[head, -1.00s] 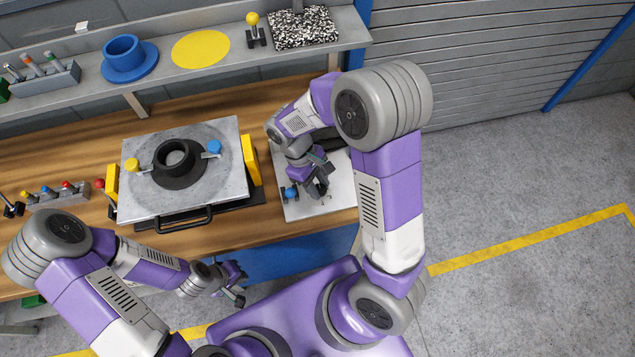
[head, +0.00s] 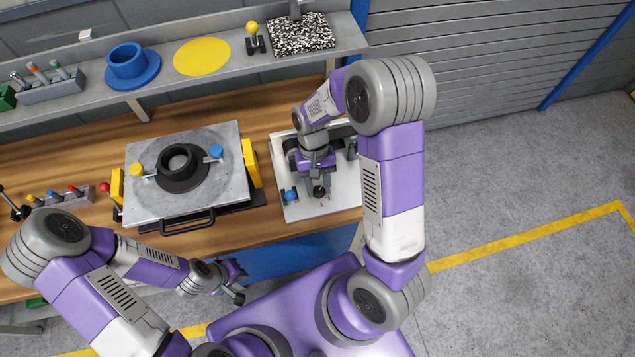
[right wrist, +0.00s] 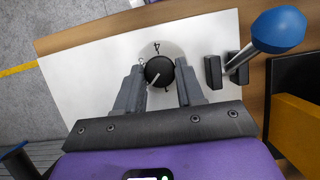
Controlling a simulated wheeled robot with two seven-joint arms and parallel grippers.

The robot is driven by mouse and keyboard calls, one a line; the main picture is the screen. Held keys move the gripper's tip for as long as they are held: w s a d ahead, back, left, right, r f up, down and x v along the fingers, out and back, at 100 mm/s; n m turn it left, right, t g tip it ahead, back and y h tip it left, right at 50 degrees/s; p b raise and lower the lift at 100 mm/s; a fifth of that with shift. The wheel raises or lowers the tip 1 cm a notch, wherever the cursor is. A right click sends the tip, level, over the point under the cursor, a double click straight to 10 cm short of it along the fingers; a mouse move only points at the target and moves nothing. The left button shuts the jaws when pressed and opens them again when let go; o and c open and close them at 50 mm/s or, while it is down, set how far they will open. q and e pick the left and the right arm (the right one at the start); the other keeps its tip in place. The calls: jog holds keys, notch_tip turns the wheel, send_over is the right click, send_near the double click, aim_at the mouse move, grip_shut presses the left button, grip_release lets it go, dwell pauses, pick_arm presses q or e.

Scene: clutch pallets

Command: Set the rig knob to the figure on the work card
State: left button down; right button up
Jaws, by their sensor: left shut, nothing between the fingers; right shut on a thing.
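The rig knob (right wrist: 159,71) is black and round with a pale pointer line, on a white rig plate (right wrist: 95,85). In the right wrist view a 4 is printed above the knob; other marks around it are partly covered or too small to read. The pointer line slants to the lower left in that view. My right gripper (head: 318,188) is shut on the knob, one finger at each side; it also shows in the right wrist view (right wrist: 160,85). My left gripper (head: 236,284) is shut and empty in front of the bench. I cannot make out a work card.
A blue-knobbed lever (right wrist: 277,31) stands on the plate beside the knob; it shows in the head view too (head: 290,195). A grey pallet (head: 143,200) with a dark ring lies to the left. A shelf (head: 200,85) runs behind.

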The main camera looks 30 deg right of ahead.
jog(key=shift+m+y, duration=0.4)
jog(key=shift+m, duration=0.7)
jog(key=shift+t, duration=0.3)
jog(key=o, duration=1)
jog(key=p+v, duration=0.1)
jog(key=v, duration=0.6)
jog(key=shift+w+d+r, duration=0.1)
jog(key=shift+d+r, duration=0.05)
jog(key=shift+r, duration=0.15)
